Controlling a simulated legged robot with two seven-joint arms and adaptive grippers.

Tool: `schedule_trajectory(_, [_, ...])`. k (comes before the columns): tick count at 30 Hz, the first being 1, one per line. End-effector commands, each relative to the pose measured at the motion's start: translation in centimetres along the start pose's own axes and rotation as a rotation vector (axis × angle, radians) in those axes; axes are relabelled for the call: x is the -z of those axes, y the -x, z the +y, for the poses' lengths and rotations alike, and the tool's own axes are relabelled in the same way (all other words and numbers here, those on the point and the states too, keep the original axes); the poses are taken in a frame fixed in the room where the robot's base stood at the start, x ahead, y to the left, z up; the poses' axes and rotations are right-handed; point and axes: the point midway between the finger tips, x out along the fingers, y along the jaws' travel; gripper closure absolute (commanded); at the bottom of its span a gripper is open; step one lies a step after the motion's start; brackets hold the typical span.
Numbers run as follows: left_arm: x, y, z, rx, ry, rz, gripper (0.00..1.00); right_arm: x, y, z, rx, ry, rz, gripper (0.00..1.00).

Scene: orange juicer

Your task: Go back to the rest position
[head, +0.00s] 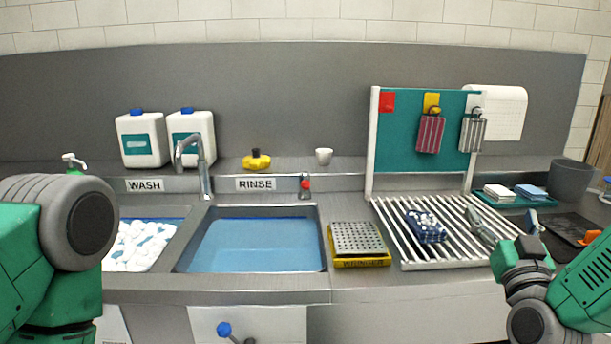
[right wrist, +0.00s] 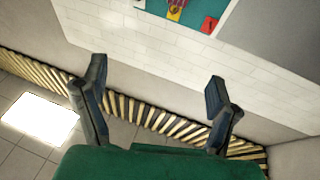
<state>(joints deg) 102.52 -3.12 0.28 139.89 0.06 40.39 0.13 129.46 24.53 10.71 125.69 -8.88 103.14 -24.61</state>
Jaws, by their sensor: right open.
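My right gripper (head: 507,218) is at the right in the head view, in front of the right end of the drying rack (head: 385,222). Its two fingers are spread and it holds nothing. A checked blue cloth item (head: 426,226) lies on the rack, to the left of my right gripper.
A rinse sink (head: 250,245) with blue water is in the middle. A foam-filled wash sink (head: 140,245) is left of it. A yellow tray with a perforated top (head: 358,240) sits beside the rack. A teal pegboard (head: 400,145) stands behind. A dark bin (head: 571,180) is far right.

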Motion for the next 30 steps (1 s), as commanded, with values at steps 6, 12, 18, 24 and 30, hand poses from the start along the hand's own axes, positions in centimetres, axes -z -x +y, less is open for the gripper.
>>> schedule_trajectory(6, [0.1,0.0,0.0,0.000,0.000,0.002,0.60,-4.1,1.9,-1.6,0.064,0.002,-0.141,0.19])
schedule_trajectory(12, [0.0,0.0,0.0,0.000,0.000,0.001,0.60,-9.0,5.4,-3.4,0.139,0.002,-0.332,0.19])
schedule_trajectory(18, [0.0,0.0,0.0,0.000,0.000,0.001,0.60,-16.0,12.0,-5.1,0.225,0.009,-0.627,0.19])
schedule_trajectory(24, [0.0,0.0,0.0,0.000,0.000,0.001,0.60,-23.5,24.8,-5.4,0.296,0.037,-1.089,0.19])
schedule_trajectory(30, [0.0,0.0,0.0,0.000,0.000,0.001,0.60,-26.4,38.2,-3.0,0.288,0.097,-1.530,0.19])
